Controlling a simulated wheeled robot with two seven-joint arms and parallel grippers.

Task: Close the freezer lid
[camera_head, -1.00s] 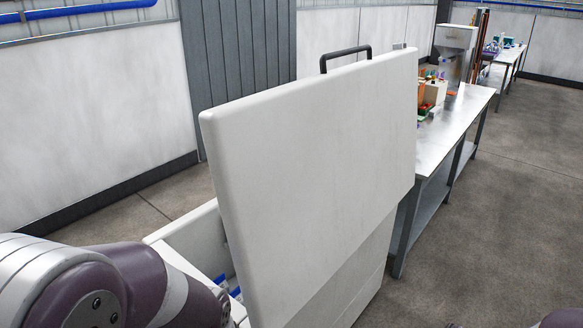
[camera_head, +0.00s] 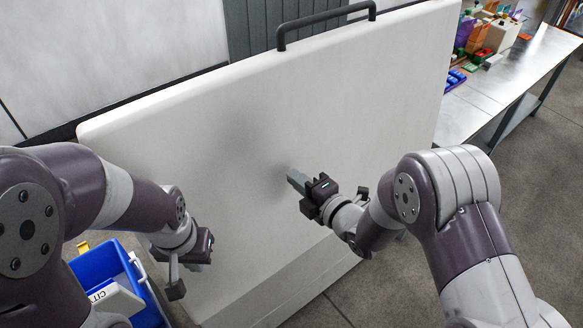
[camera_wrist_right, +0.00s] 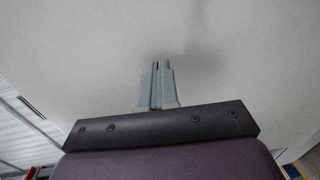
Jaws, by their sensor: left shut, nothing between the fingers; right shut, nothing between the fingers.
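The freezer lid (camera_head: 230,130) is a large white panel standing raised and tilted in the head view, with a black handle (camera_head: 325,22) along its top edge. My right gripper (camera_head: 297,180) is shut and empty, its fingertips at or very near the lid's broad face; I cannot tell whether they touch. In the right wrist view its closed fingers (camera_wrist_right: 160,82) point at the white lid surface (camera_wrist_right: 85,60). My left gripper (camera_head: 190,268) is shut and empty, lower left, in front of the lid's lower left part; its fingertips are partly hidden.
A blue bin (camera_head: 108,268) with a white labelled item sits at lower left, below my left arm. A metal table (camera_head: 515,80) with a blue tray and several coloured items stands at the right, behind the lid. Floor at the right is clear.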

